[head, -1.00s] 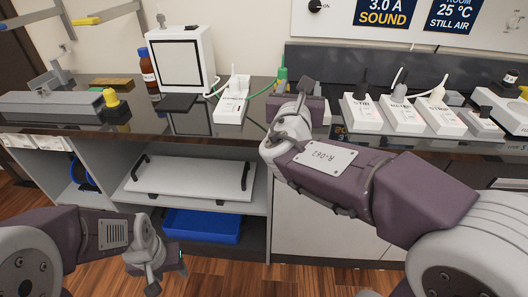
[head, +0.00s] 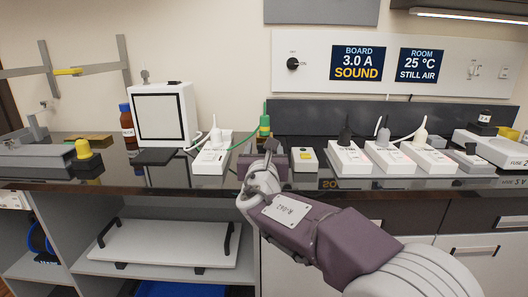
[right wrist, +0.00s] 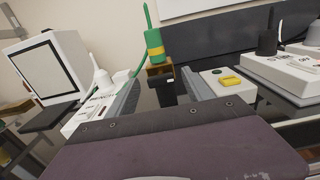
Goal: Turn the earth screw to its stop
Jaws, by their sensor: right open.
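A green handle-shaped piece with a yellow band and thin green tip (head: 265,122) stands upright at the back of the bench, with a green lead running from it. In the right wrist view it (right wrist: 154,42) stands by a brass-coloured block (right wrist: 159,70). A small black cylinder (right wrist: 168,86) lies in front of the block; I cannot tell for sure which part is the earth screw. My right gripper (head: 275,160) is open in front of these. Its fingers (right wrist: 162,84) frame the block and cylinder, apparently without touching. My left gripper is not in view.
A white box with a yellow button (head: 304,158) stands close to the right finger. A white unit with a white-tipped lead (head: 211,155) stands to the left. Several white units (head: 349,158) stand further right. A white screen box (head: 161,113) and brown bottle (head: 128,125) are at the left.

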